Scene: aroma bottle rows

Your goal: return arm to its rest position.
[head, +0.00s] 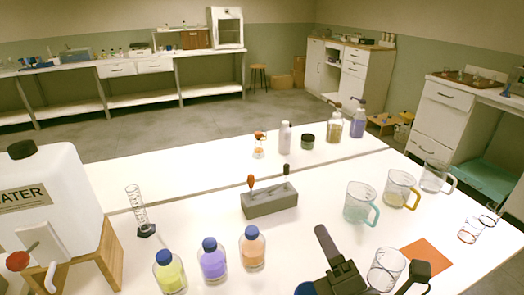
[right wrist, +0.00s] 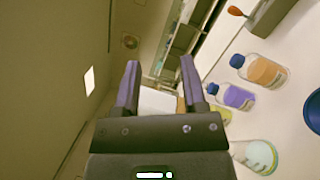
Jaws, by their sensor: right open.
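My right gripper (head: 371,248) is at the bottom of the head view, open, its dark fingers spread above the near table. A clear glass beaker (head: 386,272) shows between the fingers in that view; I cannot tell their separation in depth. In the right wrist view the gripper (right wrist: 160,64) has nothing gripped between its fingers. Blue-capped bottles stand to its left in the head view: yellow-green (head: 169,273), purple (head: 212,262) and orange (head: 252,249). The orange bottle (right wrist: 266,71) and purple bottle (right wrist: 237,97) also show right of the fingers in the wrist view. My left gripper is not visible.
A grey holder (head: 270,202) with tools stands mid-table. Handled jugs (head: 357,205) and an orange mat (head: 425,252) lie right. A water container (head: 45,190) on a wooden stand and a graduated cylinder (head: 138,205) are left. More bottles (head: 335,125) stand on the far table.

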